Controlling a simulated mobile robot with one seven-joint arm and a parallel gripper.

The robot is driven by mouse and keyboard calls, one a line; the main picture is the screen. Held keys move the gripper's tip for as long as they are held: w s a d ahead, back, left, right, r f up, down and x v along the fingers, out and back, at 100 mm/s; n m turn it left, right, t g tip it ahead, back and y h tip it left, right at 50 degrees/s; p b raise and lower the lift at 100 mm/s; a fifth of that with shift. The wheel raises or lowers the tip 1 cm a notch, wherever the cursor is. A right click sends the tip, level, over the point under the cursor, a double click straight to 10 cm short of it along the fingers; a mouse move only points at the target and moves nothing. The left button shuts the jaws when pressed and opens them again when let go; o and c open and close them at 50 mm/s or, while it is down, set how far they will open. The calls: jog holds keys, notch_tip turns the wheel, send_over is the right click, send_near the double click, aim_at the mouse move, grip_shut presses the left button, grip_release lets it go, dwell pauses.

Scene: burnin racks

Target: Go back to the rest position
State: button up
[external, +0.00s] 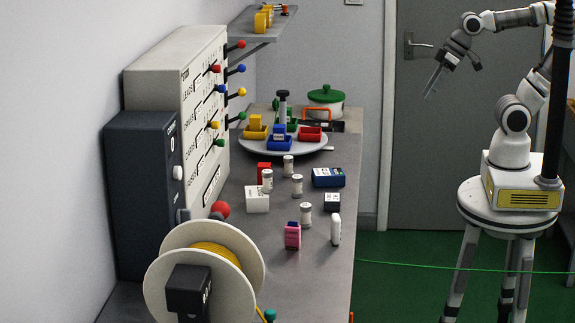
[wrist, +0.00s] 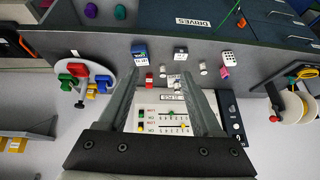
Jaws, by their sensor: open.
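My gripper (external: 436,80) hangs in the air at the upper right of the external view, well to the right of the bench (external: 335,250) and in front of the grey door. Its fingers point down and to the left. In the wrist view my gripper (wrist: 168,95) has its two fingers spread apart with nothing between them. The panel of the white rack (wrist: 160,120) shows beyond the gap between the fingers. My arm is folded on its stand, apart from everything on the bench.
The bench carries a grey plate with coloured bins (external: 281,147), a green-lidded pot (external: 326,97), several small boxes and bottles, and a yellow cable reel (external: 204,272). The white rack with coloured levers (external: 190,110) stands along the wall. A green cable (external: 450,267) crosses above the floor.

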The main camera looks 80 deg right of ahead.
jog(key=s+d, duration=0.1)
jog(key=s, duration=0.2)
jog(key=shift+d+f+h, duration=0.2)
jog(key=shift+d+h, duration=0.15)
jog(key=shift+h, duration=0.05)
jog(key=shift+w, duration=0.1)
dwell(1.4)
